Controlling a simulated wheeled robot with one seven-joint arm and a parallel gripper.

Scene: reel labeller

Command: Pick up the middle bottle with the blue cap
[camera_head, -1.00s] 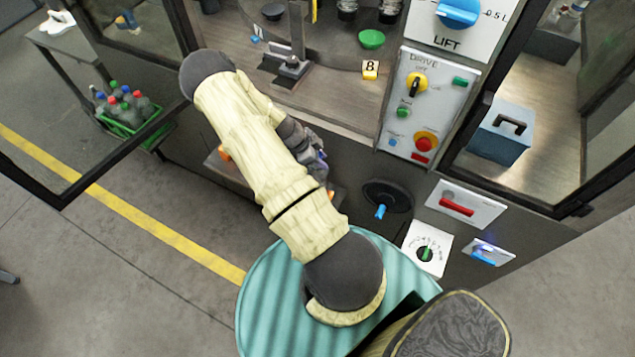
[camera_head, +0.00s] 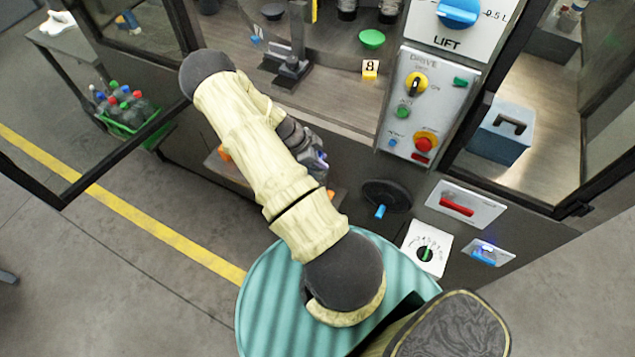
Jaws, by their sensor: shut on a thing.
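My gripper (camera_head: 308,148) shows only in part, at the right side of my forearm, in front of the machine's lower front panel. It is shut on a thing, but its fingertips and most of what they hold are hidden. A small bluish patch (camera_head: 321,158) shows at its end; I cannot tell whether it is a bottle cap. Bottles (camera_head: 122,103) with red, green and blue caps stand in a green crate (camera_head: 127,131) at the left, well apart from my gripper. No middle bottle with a blue cap can be clearly made out.
A brownish shelf (camera_head: 214,162) with orange ends lies partly under my arm. A black handwheel (camera_head: 387,196) with a blue knob sits right of my gripper. A control panel (camera_head: 425,105) and an open framed door edge the space.

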